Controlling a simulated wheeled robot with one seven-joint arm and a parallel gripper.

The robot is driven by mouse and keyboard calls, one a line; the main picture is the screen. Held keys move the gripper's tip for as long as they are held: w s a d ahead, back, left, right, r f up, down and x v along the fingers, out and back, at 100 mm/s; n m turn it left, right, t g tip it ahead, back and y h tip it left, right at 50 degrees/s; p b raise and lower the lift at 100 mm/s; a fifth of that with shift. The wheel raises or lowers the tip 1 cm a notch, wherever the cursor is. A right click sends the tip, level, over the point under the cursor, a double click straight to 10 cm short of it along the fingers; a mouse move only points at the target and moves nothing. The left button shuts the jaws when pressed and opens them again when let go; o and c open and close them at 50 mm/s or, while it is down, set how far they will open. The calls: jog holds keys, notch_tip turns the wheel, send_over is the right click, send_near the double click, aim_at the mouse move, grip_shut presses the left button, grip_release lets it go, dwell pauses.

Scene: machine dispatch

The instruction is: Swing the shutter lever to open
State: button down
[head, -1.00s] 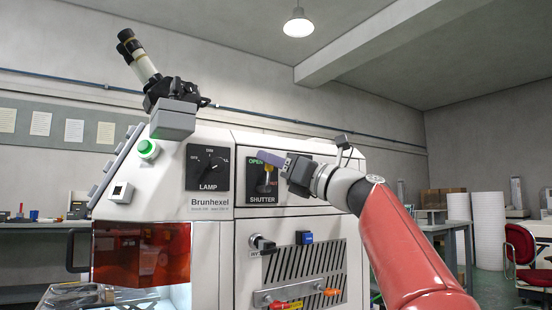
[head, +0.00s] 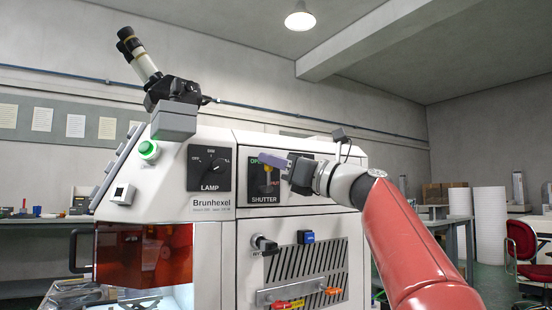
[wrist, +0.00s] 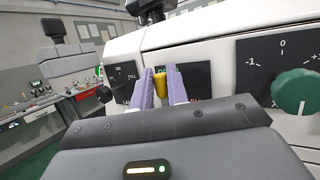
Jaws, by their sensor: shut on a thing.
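The shutter lever (head: 267,175) has a yellow grip and stands on the black SHUTTER panel (head: 255,187) on the front of the white Brunhexel machine. It points roughly upward, near the green OPEN lettering at the panel's top left. My gripper (wrist: 159,72) has pale purple fingers, one on each side of the yellow grip (wrist: 160,82), and is shut on it. In the head view my gripper (head: 275,159) reaches in from the right. A finger covers part of the OPEN lettering and the top of the lever.
The LAMP dial (head: 210,168) is left of the shutter panel. A key switch (head: 264,244) and a rail with red and orange connectors (head: 297,291) lie below. In the wrist view a green knob (wrist: 297,91) is on the right. An eyepiece (head: 139,55) rises above the machine.

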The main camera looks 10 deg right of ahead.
jog(key=c, duration=1.4)
grip_release()
jog(key=b+v, duration=0.2)
jog(key=v, duration=0.5)
jog(key=shift+s+d+f, duration=0.15)
jog(key=shift+s+d, duration=0.1)
jog(key=shift+d, duration=0.1)
